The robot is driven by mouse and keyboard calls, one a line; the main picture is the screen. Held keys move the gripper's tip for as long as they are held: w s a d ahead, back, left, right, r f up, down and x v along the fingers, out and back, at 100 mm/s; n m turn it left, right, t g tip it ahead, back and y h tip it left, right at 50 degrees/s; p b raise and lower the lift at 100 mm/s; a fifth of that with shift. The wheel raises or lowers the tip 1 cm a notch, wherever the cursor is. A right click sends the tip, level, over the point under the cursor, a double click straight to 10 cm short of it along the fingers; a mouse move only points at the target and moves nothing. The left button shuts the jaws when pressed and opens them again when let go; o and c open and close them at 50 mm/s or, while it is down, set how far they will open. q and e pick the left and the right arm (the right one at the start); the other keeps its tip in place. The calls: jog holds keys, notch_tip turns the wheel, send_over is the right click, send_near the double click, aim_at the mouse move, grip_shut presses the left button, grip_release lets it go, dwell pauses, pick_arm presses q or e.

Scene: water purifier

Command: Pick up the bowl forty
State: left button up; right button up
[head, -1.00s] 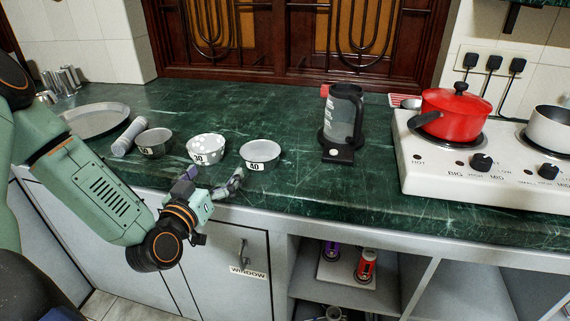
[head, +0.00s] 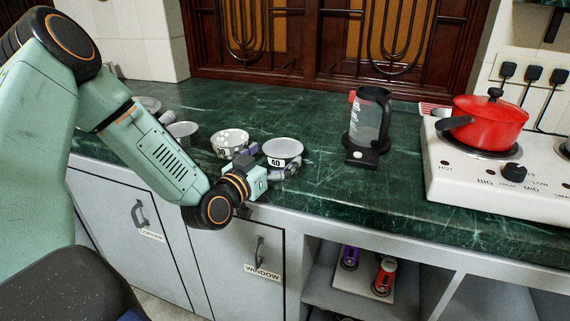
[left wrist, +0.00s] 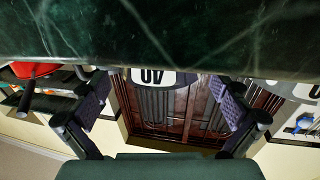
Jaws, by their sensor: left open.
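The bowl forty (head: 283,147) is a small white-rimmed bowl with a "40" label, upright on the green marble counter (head: 325,180) near its front edge. My left gripper (head: 268,164) is open and empty just in front of this bowl, with its fingers pointing toward it. In the left wrist view, which is upside down, the "40" label (left wrist: 160,77) lies between the two spread fingers of the gripper (left wrist: 165,105). Whether a finger touches the bowl cannot be told. My right gripper is not in view.
The bowl thirty (head: 230,143) stands close on the left, with another bowl (head: 183,132) beyond it, partly hidden by my arm. A dark kettle (head: 369,125) stands to the right. A red pot (head: 487,122) sits on the white stove (head: 470,192). Counter between bowl forty and kettle is clear.

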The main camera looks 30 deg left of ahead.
pick_arm(q)
jog(key=shift+w+a+f, duration=0.1)
jog(key=shift+w+f, duration=0.05)
jog(key=shift+w, duration=0.65)
jog(key=shift+c, duration=0.6)
jog(key=c, duration=1)
